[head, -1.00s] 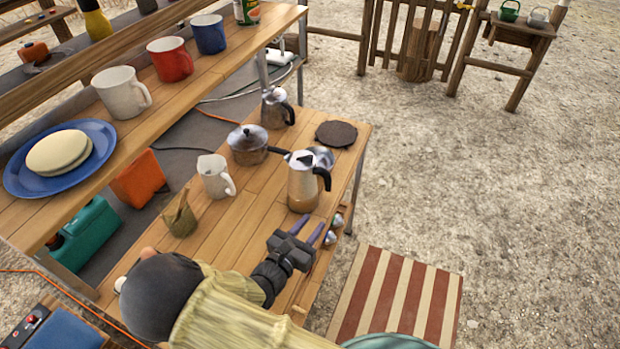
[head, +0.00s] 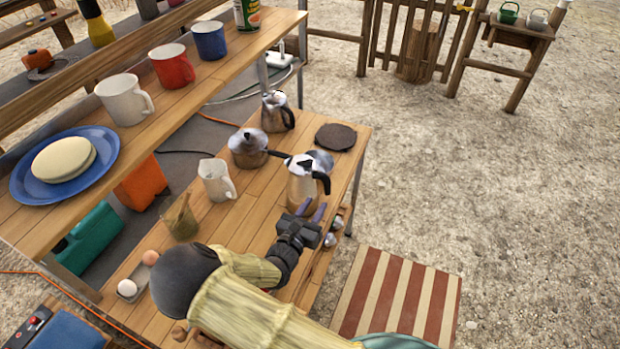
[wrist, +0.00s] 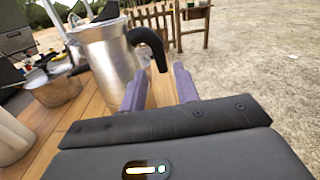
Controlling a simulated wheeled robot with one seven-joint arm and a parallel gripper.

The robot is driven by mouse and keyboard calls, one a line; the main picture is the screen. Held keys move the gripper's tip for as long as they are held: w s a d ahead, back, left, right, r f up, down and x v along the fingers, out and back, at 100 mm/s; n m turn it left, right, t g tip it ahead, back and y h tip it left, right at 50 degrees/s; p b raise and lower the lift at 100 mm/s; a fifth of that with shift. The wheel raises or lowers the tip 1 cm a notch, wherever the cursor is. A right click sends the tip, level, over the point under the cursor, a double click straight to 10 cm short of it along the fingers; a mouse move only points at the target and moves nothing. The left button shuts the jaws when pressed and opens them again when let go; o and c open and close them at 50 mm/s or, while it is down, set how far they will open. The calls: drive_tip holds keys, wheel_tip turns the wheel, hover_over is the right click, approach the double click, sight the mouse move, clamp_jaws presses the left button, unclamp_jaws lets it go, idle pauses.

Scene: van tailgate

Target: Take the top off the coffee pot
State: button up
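A silver coffee pot (head: 304,189) with a black handle stands upright on the lower wooden shelf; its lid (head: 304,164) is on top. In the wrist view the pot (wrist: 108,62) is at upper left, with its curved handle (wrist: 151,45) facing right; its top is cut off by the picture's edge. My gripper (head: 311,209) is just in front of the pot, low on its near side. In the wrist view my gripper (wrist: 159,90) is open, its purple fingers apart and nothing held. The handle's lower end shows between and beyond the fingers; I cannot tell if they touch it.
A smaller metal pot (head: 276,113), a lidded saucepan (head: 247,147), a white jug (head: 215,180) and a dark round mat (head: 336,137) share the lower shelf. The upper shelf holds mugs and a blue plate (head: 24,180). Open ground lies to the right.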

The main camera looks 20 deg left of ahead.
sight(325, 186)
drive_tip(key=x, duration=0.4)
drive_tip(key=shift+w+p, duration=0.2)
drive_tip(key=shift+p, duration=0.15)
drive_tip(key=shift+p+x, duration=0.95)
drive_tip(key=shift+x, duration=1.65)
drive_tip(key=shift+a+r, duration=0.1)
drive_tip(key=shift+a, duration=0.05)
drive_tip(key=shift+r, duration=0.1)
clamp_jaws()
